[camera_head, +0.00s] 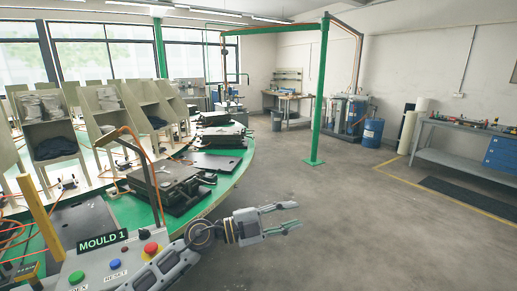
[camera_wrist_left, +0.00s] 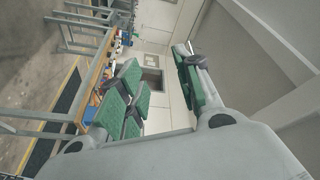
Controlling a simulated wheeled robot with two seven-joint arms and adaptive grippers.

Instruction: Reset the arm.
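My left gripper (camera_head: 283,218) reaches in from the bottom left in the head view, over open floor to the right of the carousel's edge. Its fingers are spread apart with nothing between them. In the left wrist view its green-padded fingers (camera_wrist_left: 155,90) also stand apart and empty. My right gripper is not in view. The control box (camera_head: 112,265) with the MOULD 1 label, a red button (camera_head: 151,248) and smaller green and blue buttons stands at the bottom left, beside my left arm.
The green-edged carousel table (camera_head: 228,184) carries black mould plates (camera_head: 170,182) on the left. A green post (camera_head: 319,95), a blue barrel (camera_head: 372,133) and a grey workbench (camera_head: 455,150) stand farther back. The floor at centre right is clear.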

